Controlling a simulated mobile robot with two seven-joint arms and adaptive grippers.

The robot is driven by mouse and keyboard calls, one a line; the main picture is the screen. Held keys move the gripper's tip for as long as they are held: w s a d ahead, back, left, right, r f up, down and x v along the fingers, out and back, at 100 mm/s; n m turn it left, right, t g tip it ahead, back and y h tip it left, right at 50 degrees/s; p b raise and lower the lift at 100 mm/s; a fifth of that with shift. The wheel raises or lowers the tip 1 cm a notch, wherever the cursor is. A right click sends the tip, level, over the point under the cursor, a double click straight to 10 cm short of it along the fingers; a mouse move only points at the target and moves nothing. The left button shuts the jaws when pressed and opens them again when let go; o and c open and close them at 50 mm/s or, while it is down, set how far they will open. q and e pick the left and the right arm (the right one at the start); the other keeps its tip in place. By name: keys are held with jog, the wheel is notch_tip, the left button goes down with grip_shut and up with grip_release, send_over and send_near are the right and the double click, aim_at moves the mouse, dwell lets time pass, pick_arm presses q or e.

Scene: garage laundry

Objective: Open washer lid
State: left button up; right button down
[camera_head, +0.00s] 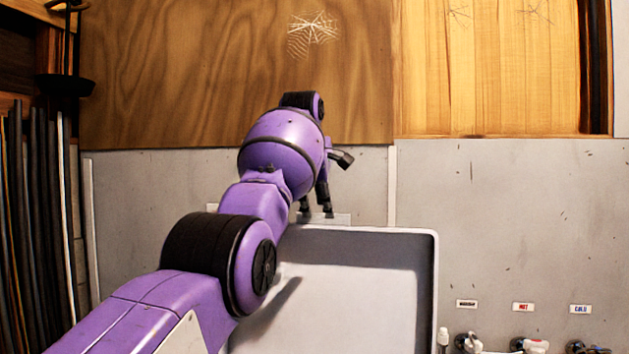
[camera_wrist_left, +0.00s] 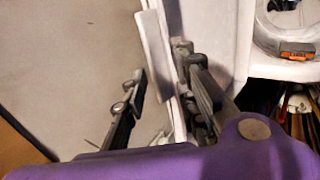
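The washer lid (camera_head: 345,300) shows in the head view as a white panel with a raised rim, standing up and facing me. My left gripper (camera_head: 316,208) is at its top edge, toward the left, with fingers pointing down. In the left wrist view, my left gripper (camera_wrist_left: 157,72) has its fingers apart. A thin white edge, seemingly the lid's (camera_wrist_left: 160,50), runs between them, close to the right finger; I cannot tell whether they touch. The washer's round opening (camera_wrist_left: 285,35), with an orange label, is uncovered at the upper right. My right gripper is not in view.
A grey wall (camera_head: 520,220) with wood panels (camera_head: 230,60) above stands behind the lid. Taps (camera_head: 530,345) with hot and cold labels are at the lower right. Long dark poles (camera_head: 35,220) lean at the left. The space right of the lid looks clear above the taps.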

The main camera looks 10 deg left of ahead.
pick_arm(q)
jog(key=v, duration=0.7)
jog(key=shift+s+r, duration=0.2)
jog(key=shift+r, duration=0.1)
